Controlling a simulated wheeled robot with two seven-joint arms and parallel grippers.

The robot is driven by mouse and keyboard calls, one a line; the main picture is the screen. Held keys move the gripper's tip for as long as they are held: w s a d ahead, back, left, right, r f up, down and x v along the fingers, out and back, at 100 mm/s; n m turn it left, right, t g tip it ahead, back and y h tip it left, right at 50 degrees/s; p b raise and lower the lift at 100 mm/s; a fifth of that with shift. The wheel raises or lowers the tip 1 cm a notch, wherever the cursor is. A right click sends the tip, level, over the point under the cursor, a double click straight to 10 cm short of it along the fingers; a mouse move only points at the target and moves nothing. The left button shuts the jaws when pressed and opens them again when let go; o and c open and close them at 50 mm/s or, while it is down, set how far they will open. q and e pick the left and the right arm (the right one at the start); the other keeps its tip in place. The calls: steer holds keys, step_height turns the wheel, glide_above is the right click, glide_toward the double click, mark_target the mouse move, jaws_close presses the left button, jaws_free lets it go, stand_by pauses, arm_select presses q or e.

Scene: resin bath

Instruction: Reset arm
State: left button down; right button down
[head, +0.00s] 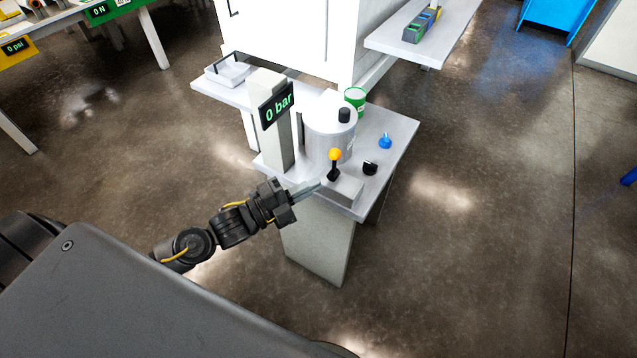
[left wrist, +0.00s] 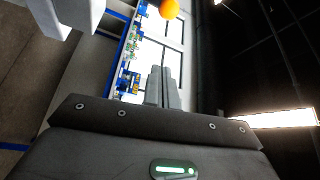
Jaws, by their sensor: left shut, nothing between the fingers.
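My left gripper (head: 316,185) reaches in from the left in the head view, at the front edge of a small grey stand (head: 397,150). Its fingers are shut and empty, and they also show in the left wrist view (left wrist: 164,72). The fingertips are close beside a lever with an orange ball (head: 335,154) on a grey block (head: 345,190); I cannot tell whether they touch it. The orange ball also shows at the top of the left wrist view (left wrist: 169,9). My right gripper is in neither view.
On the stand are a grey cylindrical pot (head: 328,130), a post with a "0 bar" display (head: 277,105), a black knob (head: 370,168), a blue valve (head: 385,141) and a green-and-white can (head: 355,97). A white cabinet (head: 290,40) stands behind. The floor right of the stand is clear.

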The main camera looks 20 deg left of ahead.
arm_select(q)
steer(key=shift+a, duration=0.1)
stand_by(0.5)
steer(key=w+a+f+n+g+y, duration=0.1)
steer(key=a+f+n+y, duration=0.25)
steer(key=f, duration=0.45)
steer(key=w+a+f+n+y, duration=0.25)
steer(key=a+f+n, duration=0.25)
steer(key=f, duration=0.3)
steer(key=s+a+f+n+g+y, duration=0.2)
steer(key=s+a+f+n, duration=0.15)
steer(key=f, duration=0.55)
steer(key=s+a+f+n+g+y, duration=0.2)
steer(key=s+a+f, duration=0.2)
steer(key=f, duration=0.5)
steer(key=s+f+n+g+y, duration=0.3)
steer(key=s+f+n+g, duration=0.25)
steer(key=s+f, duration=1.35)
steer(key=s+d+f+g, duration=0.1)
steer(key=s+d+g, duration=0.1)
steer(key=s+d, duration=0.2)
steer(key=s+d+f+n+g+h, duration=0.1)
steer(key=s+d, duration=0.3)
steer(key=s, duration=0.7)
steer(key=shift+s+d+f+g, duration=0.25)
steer(key=shift+d+f+g, duration=0.15)
steer(key=shift+f, duration=0.1)
